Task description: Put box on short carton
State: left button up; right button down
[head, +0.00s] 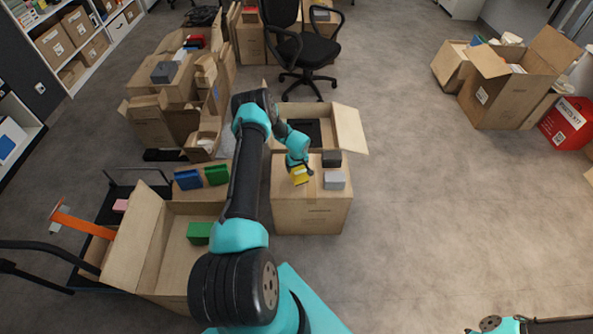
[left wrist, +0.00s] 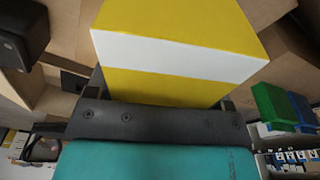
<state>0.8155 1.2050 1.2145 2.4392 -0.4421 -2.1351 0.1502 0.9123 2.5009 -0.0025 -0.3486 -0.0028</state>
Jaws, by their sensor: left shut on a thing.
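My left gripper (head: 298,168) is shut on a yellow box (head: 300,177), over the left part of the top of a closed carton (head: 312,213) in the middle of the head view. I cannot tell whether the box touches the carton top. In the left wrist view the yellow box (left wrist: 180,50) fills the upper middle, with a white band across it. A black box (head: 332,158) and a grey box (head: 334,180) stand on the same carton, to the right of the yellow box.
An open carton (head: 350,130) stands just behind. At the left, an open carton (head: 147,245) has a blue box (head: 188,179) and green boxes (head: 216,174) at it, beside a cart with an orange bar (head: 85,226). Floor to the right (head: 430,210) is clear.

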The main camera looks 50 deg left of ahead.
pick_arm(q)
jog(key=shift+a, duration=0.1)
jog(key=shift+w+a, duration=0.2)
jog(key=shift+w, duration=0.05)
jog(key=shift+f, duration=1.75)
jog(key=shift+f, duration=0.1)
jog(key=o, duration=1.2)
jog(key=r, duration=0.4)
jog(key=d+r, duration=0.1)
jog(key=r, duration=0.7)
jog(key=shift+s+d, duration=0.25)
jog(key=shift+s, duration=0.05)
